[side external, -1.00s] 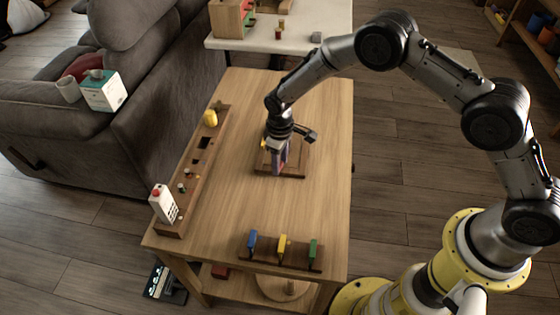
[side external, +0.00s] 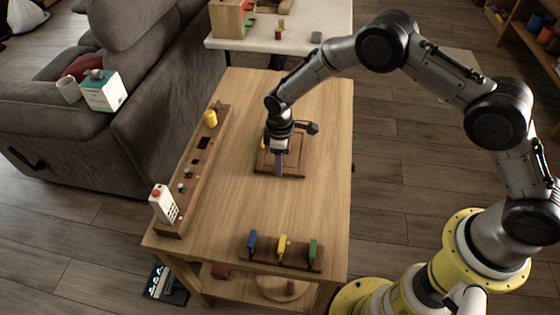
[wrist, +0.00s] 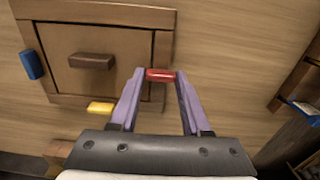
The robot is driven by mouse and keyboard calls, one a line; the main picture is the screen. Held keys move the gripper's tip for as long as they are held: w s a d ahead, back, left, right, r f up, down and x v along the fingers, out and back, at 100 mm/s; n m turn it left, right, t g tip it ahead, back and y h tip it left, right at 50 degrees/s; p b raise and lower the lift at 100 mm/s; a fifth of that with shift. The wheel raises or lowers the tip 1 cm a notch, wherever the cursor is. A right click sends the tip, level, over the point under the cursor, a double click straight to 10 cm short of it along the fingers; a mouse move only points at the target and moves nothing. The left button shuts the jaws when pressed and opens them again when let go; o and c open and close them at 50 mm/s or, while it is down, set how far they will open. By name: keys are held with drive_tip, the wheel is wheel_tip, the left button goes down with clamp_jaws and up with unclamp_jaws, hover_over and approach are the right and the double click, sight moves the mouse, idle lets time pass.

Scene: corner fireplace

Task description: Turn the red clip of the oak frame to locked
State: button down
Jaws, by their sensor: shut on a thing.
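The oak frame (side external: 297,172) lies flat on the wooden table, partly hidden by my gripper in the side view. In the wrist view the frame (wrist: 95,16) has a brown block (wrist: 91,61) on its panel. A blue clip (wrist: 32,64) is at its left edge and a yellow clip (wrist: 101,108) at its lower edge. The red clip (wrist: 160,75) is at its right edge, lying crosswise between my fingertips. My gripper (wrist: 160,76) is shut on the red clip. In the side view my gripper (side external: 279,170) points down over the frame; the red clip is hidden there.
A rack with blue, yellow and green pieces (side external: 281,254) stands at the table's near end. A long wooden strip (side external: 180,205) runs along the left edge, with a carton (side external: 163,202) and a yellow object (side external: 211,118). Table wood around the frame is clear.

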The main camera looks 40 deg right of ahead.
drive_tip(key=shift+r, duration=0.1)
drive_tip(key=shift+c, duration=1.8)
unclamp_jaws()
wheel_tip(320, 180, up, 14)
drive_tip(key=shift+w+d, duration=0.1)
